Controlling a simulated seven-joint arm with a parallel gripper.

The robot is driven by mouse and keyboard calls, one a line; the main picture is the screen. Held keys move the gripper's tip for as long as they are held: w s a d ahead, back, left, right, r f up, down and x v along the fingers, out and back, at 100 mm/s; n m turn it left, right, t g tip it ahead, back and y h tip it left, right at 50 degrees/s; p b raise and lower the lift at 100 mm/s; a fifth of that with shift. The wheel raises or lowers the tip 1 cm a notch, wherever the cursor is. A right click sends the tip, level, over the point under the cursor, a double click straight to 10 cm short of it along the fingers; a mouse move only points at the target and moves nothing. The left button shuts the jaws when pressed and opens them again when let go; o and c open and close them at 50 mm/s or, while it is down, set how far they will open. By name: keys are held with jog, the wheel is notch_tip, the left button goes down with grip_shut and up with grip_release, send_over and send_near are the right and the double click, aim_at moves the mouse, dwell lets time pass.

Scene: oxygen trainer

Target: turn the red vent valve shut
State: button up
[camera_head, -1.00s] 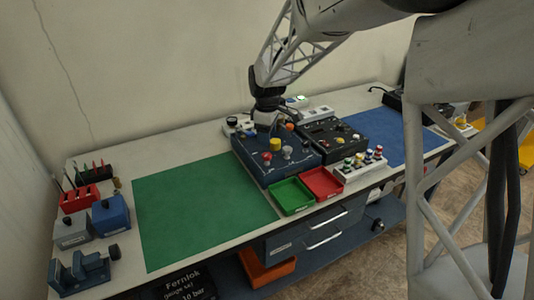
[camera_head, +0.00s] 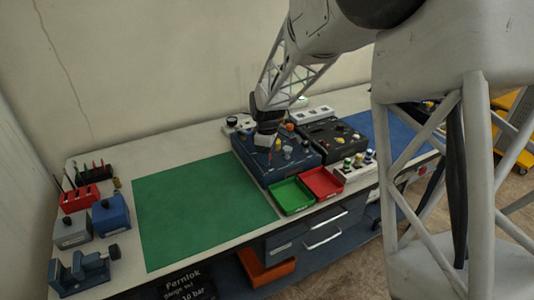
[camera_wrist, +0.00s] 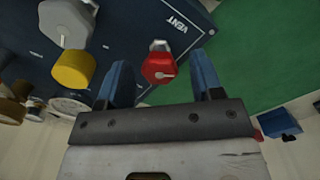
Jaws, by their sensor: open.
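The red vent valve (camera_wrist: 158,67) is a red knob with a pale pointer, on a dark blue panel (camera_wrist: 120,20) beside the word VENT. In the wrist view it shows between and beyond the two blue fingertips of my gripper (camera_wrist: 160,60), with a gap on each side. My gripper is open and nothing is held. In the head view my gripper (camera_head: 268,145) is over the left part of the dark blue panel (camera_head: 285,172) and largely hides the red valve.
In the wrist view a yellow knob (camera_wrist: 74,69) and a grey knob (camera_wrist: 68,24) stand left of the valve. In the head view a green tray (camera_head: 291,196) and a red tray (camera_head: 322,183) sit before the panel. The green mat (camera_head: 200,212) is clear.

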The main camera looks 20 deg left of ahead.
jog(key=c, duration=0.9)
